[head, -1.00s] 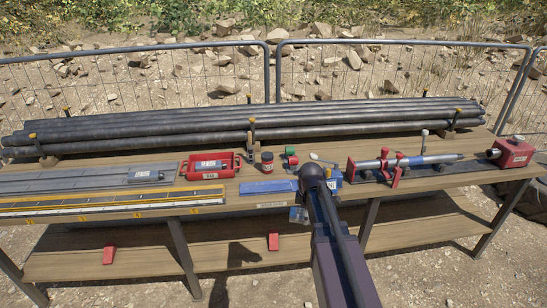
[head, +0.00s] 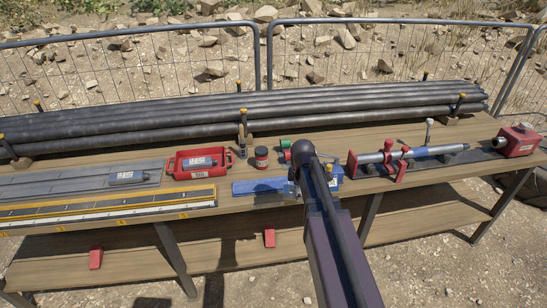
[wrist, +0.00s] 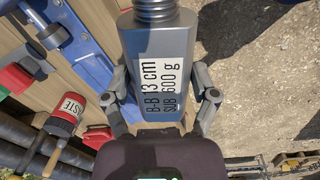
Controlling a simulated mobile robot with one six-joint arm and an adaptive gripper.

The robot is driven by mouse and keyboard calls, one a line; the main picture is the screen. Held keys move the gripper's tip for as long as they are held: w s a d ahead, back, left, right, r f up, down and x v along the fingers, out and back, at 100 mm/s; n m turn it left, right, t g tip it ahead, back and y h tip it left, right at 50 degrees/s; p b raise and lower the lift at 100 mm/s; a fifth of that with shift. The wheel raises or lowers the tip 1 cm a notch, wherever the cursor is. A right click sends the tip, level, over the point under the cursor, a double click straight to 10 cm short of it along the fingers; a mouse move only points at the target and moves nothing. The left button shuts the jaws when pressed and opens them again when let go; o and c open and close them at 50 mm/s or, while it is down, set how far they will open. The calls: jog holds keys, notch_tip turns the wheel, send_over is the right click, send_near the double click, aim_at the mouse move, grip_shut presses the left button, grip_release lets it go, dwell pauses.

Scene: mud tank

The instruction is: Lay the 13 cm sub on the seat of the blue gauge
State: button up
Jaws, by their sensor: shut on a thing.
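In the wrist view my gripper (wrist: 165,95) is shut on a grey sub (wrist: 155,30) with a threaded end and a white label reading B-B 13 cm SUB 600 g. One finger lies on each side of its body. The blue gauge (head: 262,186) lies along the front of the bench in the head view, partly hidden by my arm. Part of it also shows at the upper left of the wrist view (wrist: 87,50), beside the held sub and apart from it in the picture. In the head view my arm hides most of the gripper and sub.
A red tray (head: 222,160) holds a labelled sub; another sub (head: 127,176) lies on a grey plate (head: 60,189). A red-and-black paste pot (head: 262,158) stands behind the gauge. A red clamp stand (head: 400,170) is at right. Pipes (head: 180,128) lie along the back.

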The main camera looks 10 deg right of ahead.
aim_at(277, 184)
jog(key=shift+w+a, duration=0.2)
dwell(0.3)
jog(key=w+a+r+n+p, duration=0.2)
jog(key=w+a+n, duration=0.1)
jog(key=w, duration=1.2)
jog(key=shift+w+a+r+n+g, duration=0.2)
jog(key=shift+a+n+g, duration=0.15)
jog(key=shift+a, duration=0.25)
jog(key=shift+s+f, duration=0.1)
jog(key=shift+f, duration=0.05)
notch_tip(277, 184, down, 8)
jog(key=b, duration=0.8)
jog(key=shift+f, duration=0.15)
jog(key=shift+f+b, duration=0.45)
jog(key=shift+b, duration=0.05)
dwell(0.5)
jog(key=o, duration=1.2)
